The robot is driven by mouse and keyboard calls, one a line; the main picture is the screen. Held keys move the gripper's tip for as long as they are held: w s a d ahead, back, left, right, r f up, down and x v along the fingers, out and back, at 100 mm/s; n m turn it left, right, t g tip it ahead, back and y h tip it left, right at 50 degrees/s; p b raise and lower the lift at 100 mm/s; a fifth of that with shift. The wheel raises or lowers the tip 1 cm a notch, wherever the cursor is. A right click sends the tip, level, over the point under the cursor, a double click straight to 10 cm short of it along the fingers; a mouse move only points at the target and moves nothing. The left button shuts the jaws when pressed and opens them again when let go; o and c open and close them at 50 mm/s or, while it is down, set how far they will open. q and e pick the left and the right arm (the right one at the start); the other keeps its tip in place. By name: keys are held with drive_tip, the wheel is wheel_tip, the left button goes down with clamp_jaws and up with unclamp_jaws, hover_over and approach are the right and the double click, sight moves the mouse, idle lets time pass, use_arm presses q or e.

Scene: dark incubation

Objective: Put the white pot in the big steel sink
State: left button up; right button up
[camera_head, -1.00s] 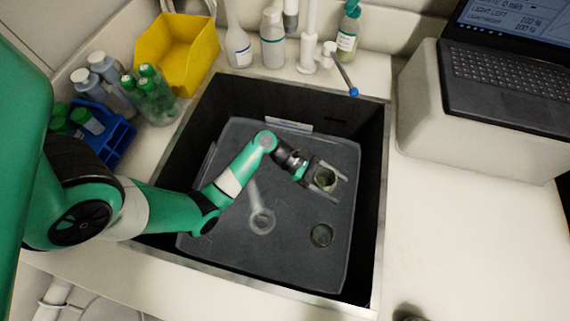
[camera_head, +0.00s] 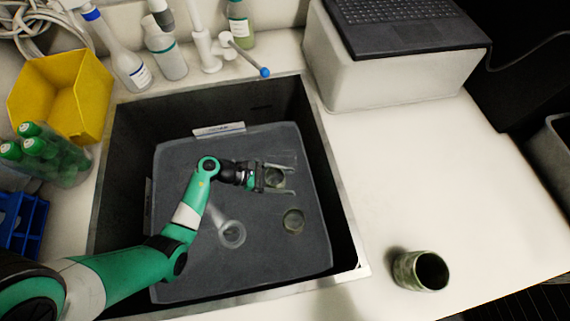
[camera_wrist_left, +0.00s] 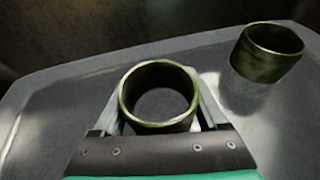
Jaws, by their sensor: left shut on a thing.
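The big sink (camera_head: 268,100) has dark inner walls and a metal rim. My left gripper (camera_head: 283,180) is over the grey surface inside it, shut on a small round greenish pot (camera_head: 275,178). In the left wrist view, this pot (camera_wrist_left: 158,125) sits upright between the fingers, its mouth open and its rim green. I cannot tell whether its base touches the surface. A similar pot (camera_head: 293,221) stands free in the sink and shows at upper right in the left wrist view (camera_wrist_left: 265,62). A third greenish pot (camera_head: 405,272) stands on the right counter. None looks clearly white.
A pale long-necked item (camera_head: 232,236) lies in the sink. Bottles (camera_head: 170,62) and a blue-tipped tap (camera_head: 240,55) stand behind. A yellow bin (camera_head: 80,95) and green-capped tubes (camera_head: 50,155) are left. A laptop (camera_head: 410,20) sits on a white block (camera_head: 400,75). The right counter (camera_head: 440,180) is mostly clear.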

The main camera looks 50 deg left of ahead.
use_arm(q)
drive_tip(key=shift+f, duration=0.25)
drive_tip(key=o, duration=1.3)
drive_tip(key=shift+r, duration=0.1)
drive_tip(key=shift+o, duration=0.2)
drive_tip(key=shift+r, duration=0.2)
drive_tip(key=shift+s+a+r, duration=0.15)
drive_tip(key=shift+s+a, duration=0.1)
drive_tip(key=shift+a, duration=0.05)
drive_tip(key=p+v, duration=0.1)
drive_tip(key=v, duration=1)
drive_tip(key=shift+s+a, duration=0.1)
